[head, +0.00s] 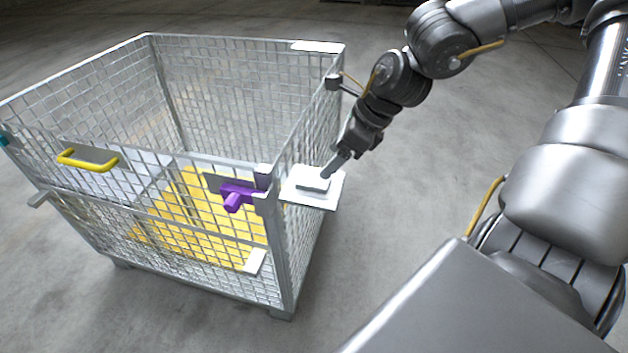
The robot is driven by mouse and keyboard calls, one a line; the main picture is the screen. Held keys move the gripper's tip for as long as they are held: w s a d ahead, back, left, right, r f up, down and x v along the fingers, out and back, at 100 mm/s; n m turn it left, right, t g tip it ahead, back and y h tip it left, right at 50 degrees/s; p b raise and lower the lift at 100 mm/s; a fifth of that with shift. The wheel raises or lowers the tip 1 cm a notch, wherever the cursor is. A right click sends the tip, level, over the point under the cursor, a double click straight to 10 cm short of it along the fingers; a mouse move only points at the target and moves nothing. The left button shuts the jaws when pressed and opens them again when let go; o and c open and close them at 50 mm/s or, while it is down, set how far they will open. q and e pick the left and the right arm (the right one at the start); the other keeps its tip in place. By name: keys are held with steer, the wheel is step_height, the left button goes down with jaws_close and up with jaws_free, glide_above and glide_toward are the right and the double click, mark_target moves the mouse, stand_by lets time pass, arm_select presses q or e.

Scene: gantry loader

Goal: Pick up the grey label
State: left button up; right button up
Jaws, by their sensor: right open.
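The grey label (313,184) looks like a small pale grey block. It lies on a white plate (318,201) fixed at the outer right side of the wire mesh cage. My right gripper (328,173) is open, with its fingertips at the label's upper right edge. Whether the fingers touch the label or stand around it I cannot tell. My left gripper is not in view.
The mesh cage (283,246) stands on the concrete floor, with a yellow base (195,222) inside. Its front has a yellow handle (88,161) and a purple latch (236,195). The cage's right corner post (272,215) is close beside the plate. Floor to the right is clear.

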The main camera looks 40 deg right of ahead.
mark_target(313, 179)
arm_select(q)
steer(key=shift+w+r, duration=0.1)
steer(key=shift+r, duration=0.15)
arm_select(e)
steer(key=shift+x, duration=0.9)
steer(key=shift+f, duration=0.15)
steer(key=x, duration=0.4)
steer(key=shift+s+f, duration=0.1)
steer(key=shift+a+f, duration=0.15)
steer(key=shift+f, duration=0.05)
steer(key=shift+w+f, duration=0.15)
steer(key=shift+w, duration=0.1)
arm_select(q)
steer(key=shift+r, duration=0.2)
arm_select(e)
steer(key=c, duration=1.1)
steer(key=shift+o, duration=0.2)
